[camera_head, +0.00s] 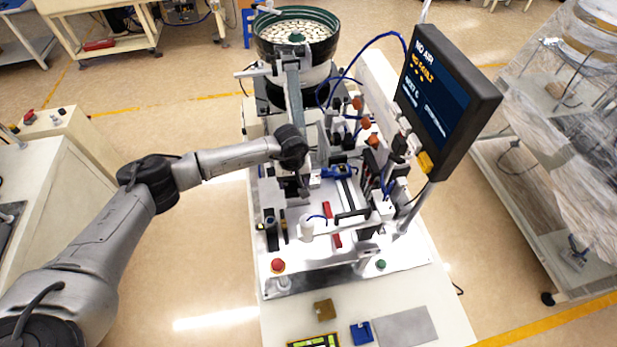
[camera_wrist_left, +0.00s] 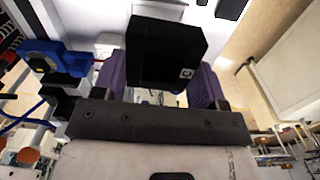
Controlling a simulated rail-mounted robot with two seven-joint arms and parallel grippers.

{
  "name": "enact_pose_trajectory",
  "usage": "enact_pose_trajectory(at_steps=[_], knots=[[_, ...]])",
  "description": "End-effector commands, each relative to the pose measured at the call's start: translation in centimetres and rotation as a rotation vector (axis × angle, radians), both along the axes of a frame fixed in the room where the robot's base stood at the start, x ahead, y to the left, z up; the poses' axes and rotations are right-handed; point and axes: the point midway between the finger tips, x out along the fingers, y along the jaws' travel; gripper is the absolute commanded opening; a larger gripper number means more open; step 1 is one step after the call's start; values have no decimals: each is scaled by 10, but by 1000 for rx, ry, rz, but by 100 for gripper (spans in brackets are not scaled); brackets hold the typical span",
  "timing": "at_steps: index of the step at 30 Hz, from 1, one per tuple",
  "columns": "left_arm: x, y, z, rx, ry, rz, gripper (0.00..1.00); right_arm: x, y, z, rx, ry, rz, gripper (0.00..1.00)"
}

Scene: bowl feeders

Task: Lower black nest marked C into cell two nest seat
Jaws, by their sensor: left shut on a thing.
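The black nest (camera_wrist_left: 165,55) is a square block with a small pale C mark near one corner, seen in the left wrist view. My left gripper (camera_wrist_left: 162,82) is shut on it, with a purple finger at each side. In the head view my left gripper (camera_head: 297,193) hangs over the left side of the white machine plate; the nest is hard to tell from the dark gripper there. I cannot pick out the cell two nest seat with certainty, nor tell whether the nest touches anything below. My right gripper is not in view.
A blue fixture (camera_head: 338,172) sits right of my gripper and shows in the wrist view (camera_wrist_left: 50,57). A bowl feeder (camera_head: 297,38) stands behind. A screen (camera_head: 440,95) and several posts crowd the right. A red button (camera_head: 278,265) is at the front left.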

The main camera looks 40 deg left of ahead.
Motion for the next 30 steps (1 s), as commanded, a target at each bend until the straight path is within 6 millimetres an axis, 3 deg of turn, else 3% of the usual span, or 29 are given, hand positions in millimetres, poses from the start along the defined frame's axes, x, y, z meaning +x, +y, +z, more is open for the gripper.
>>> enact_pose_trajectory(at_steps=[6,17,30], knots=[[11,14,-5,1,-1,55,36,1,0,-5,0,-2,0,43],[11,14,-16,-1,1,56,36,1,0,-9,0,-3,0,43],[11,14,-44,0,0,56,36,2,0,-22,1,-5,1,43]])
